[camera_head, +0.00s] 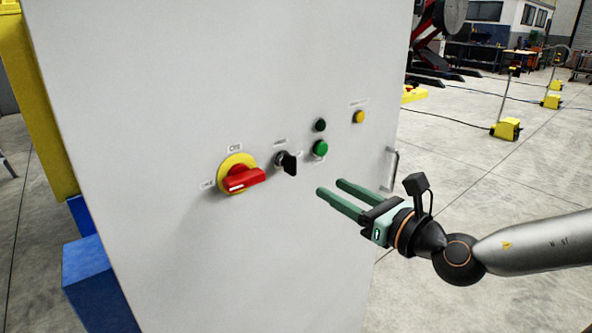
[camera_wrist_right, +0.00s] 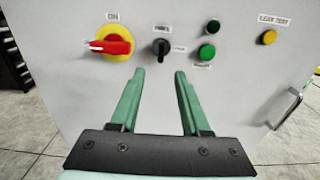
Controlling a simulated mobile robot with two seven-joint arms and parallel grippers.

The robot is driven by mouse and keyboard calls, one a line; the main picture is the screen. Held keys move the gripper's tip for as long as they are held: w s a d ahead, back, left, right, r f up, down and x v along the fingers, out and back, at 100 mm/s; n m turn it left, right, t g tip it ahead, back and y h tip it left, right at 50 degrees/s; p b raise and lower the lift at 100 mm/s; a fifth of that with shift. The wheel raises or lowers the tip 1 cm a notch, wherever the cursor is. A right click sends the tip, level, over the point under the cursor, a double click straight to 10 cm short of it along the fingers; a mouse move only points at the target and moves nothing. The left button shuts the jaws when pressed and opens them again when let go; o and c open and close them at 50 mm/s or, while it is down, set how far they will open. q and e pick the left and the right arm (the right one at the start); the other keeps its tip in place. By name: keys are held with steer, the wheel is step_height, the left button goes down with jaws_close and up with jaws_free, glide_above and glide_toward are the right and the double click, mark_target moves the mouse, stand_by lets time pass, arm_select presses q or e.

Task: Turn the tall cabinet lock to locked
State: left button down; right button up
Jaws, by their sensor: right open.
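The tall grey cabinet (camera_head: 250,250) stands in front of me. Its lock, a black key-type switch (camera_head: 287,161), sits in the panel between the red and yellow rotary switch and the green buttons. In the right wrist view the lock (camera_wrist_right: 161,47) shows just beyond and between my fingertips, its black handle roughly upright. My right gripper (camera_head: 332,187) is open and empty, to the right of the lock and a little lower in the head view, apart from it. It also shows in the right wrist view (camera_wrist_right: 160,75). My left gripper is not in view.
A red handle on a yellow disc (camera_head: 240,175) is left of the lock. Green buttons (camera_head: 320,148) and a yellow button (camera_head: 358,117) are right of it. A door handle (camera_head: 390,168) sticks out at the cabinet's right edge. Open floor lies to the right.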

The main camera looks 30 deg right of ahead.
mark_target(295, 166)
steer(key=w+p, duration=0.1)
steer(key=w, duration=0.2)
steer(key=w+p, duration=0.1)
steer(key=w, duration=0.3)
steer(key=w+p, duration=0.1)
steer(key=w, duration=0.3)
steer(key=shift+a+r+p, duration=0.2)
steer(key=shift+a+p, duration=0.15)
steer(key=shift+p, duration=0.05)
steer(key=shift+w+f, duration=0.15)
steer(key=shift+w, duration=0.55)
steer(key=shift+c, duration=0.3)
jaws_close()
